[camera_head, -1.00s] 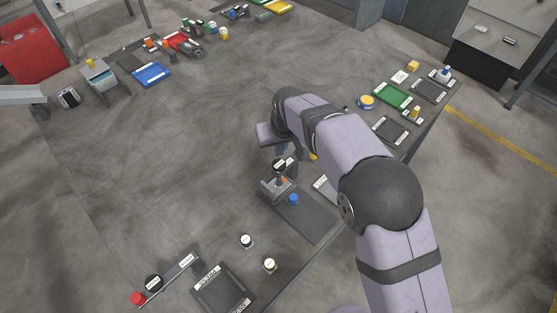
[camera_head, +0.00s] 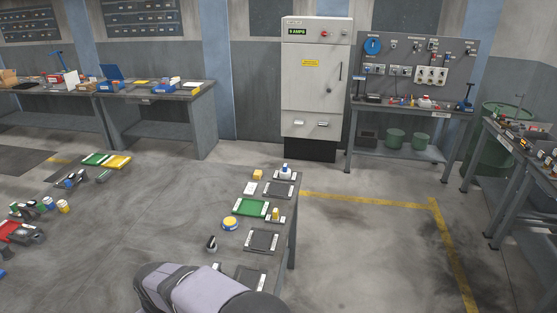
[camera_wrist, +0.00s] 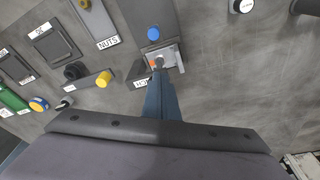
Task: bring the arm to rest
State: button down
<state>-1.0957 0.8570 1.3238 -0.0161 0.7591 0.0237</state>
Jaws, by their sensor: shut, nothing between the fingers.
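My gripper (camera_wrist: 159,76) shows in the wrist view as narrow, dark blue-grey fingers, closed together and empty. Its tips appear over the near edge of a small grey metal fixture (camera_wrist: 173,57) with an orange part; I cannot tell the height between them. A blue cap (camera_wrist: 154,33) is just beyond the fixture. In the head view only rounded links of my arm show at the bottom edge; my gripper is outside that view.
The wrist view shows a yellow-capped item (camera_wrist: 103,79) and a NUTS-labelled tray (camera_wrist: 97,22) left of the fingers. In the head view, a green tray (camera_head: 251,207) and yellow-blue round tin (camera_head: 229,223) lie on the table. A grey cabinet (camera_head: 315,85) stands beyond.

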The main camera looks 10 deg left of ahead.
jog(key=s+d+f+m+g+h, duration=0.15)
jog(key=s+d, duration=0.25)
jog(key=d, duration=0.7)
jog(key=s+d+f+n+g+h, duration=0.1)
jog(key=s+d+f+h, duration=0.15)
jog(key=d, duration=0.75)
jog(key=s+d+r+m+y, duration=0.1)
jog(key=d+r+m, duration=0.2)
jog(key=d, duration=0.8)
jog(key=s+d+r+m, duration=0.15)
jog(key=d+m, duration=0.25)
jog(key=d, duration=0.6)
jog(key=w+d+r+m+t+y+b, duration=0.1)
jog(key=w+d+r+m, duration=0.4)
jog(key=d, duration=0.3)
jog(key=shift+d, duration=0.15)
